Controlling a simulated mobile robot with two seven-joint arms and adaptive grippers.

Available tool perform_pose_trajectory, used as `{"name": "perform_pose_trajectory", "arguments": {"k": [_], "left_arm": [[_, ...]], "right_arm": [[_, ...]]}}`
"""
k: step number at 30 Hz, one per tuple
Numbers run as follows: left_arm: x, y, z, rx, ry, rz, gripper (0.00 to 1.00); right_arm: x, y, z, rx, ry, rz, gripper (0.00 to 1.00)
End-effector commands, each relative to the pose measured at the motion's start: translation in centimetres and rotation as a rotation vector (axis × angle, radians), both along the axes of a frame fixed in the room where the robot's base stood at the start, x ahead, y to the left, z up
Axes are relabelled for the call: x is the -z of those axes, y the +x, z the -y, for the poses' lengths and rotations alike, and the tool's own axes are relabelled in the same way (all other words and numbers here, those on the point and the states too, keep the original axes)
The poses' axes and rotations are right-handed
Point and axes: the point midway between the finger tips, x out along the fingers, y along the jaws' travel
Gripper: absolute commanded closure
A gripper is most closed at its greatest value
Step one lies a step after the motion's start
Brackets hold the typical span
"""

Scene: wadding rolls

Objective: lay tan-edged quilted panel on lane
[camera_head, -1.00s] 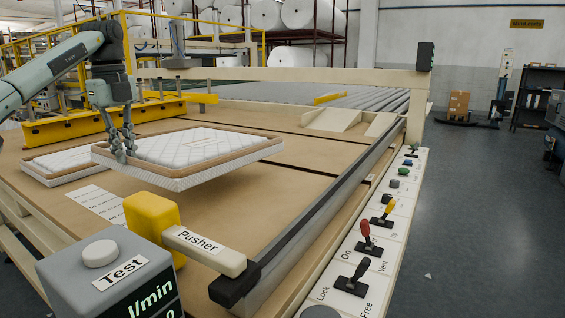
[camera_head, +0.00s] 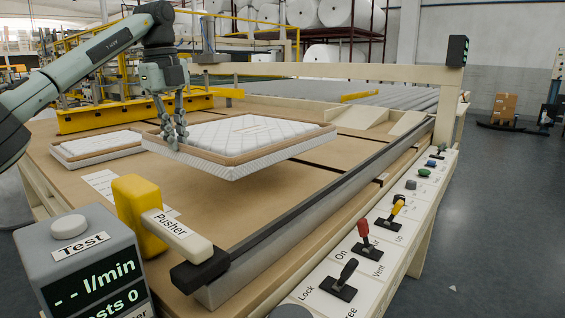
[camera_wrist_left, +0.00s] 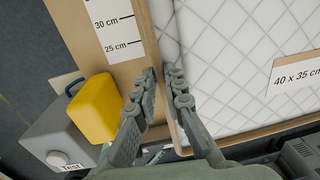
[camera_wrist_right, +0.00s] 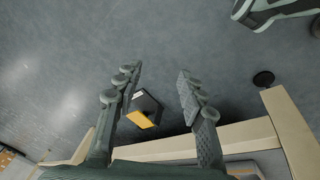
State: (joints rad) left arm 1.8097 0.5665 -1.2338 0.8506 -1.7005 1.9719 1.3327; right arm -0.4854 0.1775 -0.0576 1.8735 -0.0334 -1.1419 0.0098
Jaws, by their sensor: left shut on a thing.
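The tan-edged quilted panel (camera_head: 238,138) is white with a diamond stitch and a tan border. My left gripper (camera_head: 176,140) is shut on its left edge and holds it tilted above the tan table. In the left wrist view the fingers (camera_wrist_left: 163,100) pinch the panel's tan edge, and a label on the quilted panel (camera_wrist_left: 240,60) reads "40 x 35 cm". A second quilted panel (camera_head: 98,146) lies on the table to the left. My right gripper (camera_wrist_right: 160,95) shows only in its wrist view, open and empty above the grey floor.
A yellow block and "Pusher" handle (camera_head: 165,226) stand at the near edge beside the grey Test box (camera_head: 75,255). A dark rail (camera_head: 330,197) runs along the table's right side, with a lever panel (camera_head: 376,240) beyond it. Tan wedges (camera_head: 365,118) and rollers lie farther back.

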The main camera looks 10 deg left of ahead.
Motion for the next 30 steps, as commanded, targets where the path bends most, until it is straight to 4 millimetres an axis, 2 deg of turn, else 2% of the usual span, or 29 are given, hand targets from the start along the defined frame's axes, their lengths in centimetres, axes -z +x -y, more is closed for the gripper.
{"name": "perform_pose_trajectory", "arguments": {"k": [1, 6, 9, 14, 22, 30], "left_arm": [[0.6, -1.0, 0.6, 0.005, -0.002, 0.010, 1.00], [1.0, -3.9, 2.2, 0.004, -0.005, 0.015, 1.00], [1.1, -5.0, 2.8, 0.002, -0.004, 0.015, 1.00], [1.5, -5.5, 3.0, 0.001, -0.004, 0.013, 1.00], [6.1, -5.5, 2.9, 0.001, -0.003, 0.011, 1.00], [8.4, -5.5, 2.9, 0.001, -0.003, 0.011, 1.00]], "right_arm": [[-0.9, 0.3, 0.0, 0.002, -0.002, 0.013, 0.60], [-4.7, 0.5, -0.1, 0.010, -0.011, 0.031, 0.60], [-6.0, 0.5, -0.1, 0.013, -0.013, 0.038, 0.60], [-6.8, 0.4, -0.1, 0.014, -0.015, 0.039, 0.60], [-8.6, 0.1, 0.0, 0.016, -0.025, 0.048, 0.60], [-8.9, 0.0, 0.0, 0.017, -0.026, 0.049, 0.60]]}}
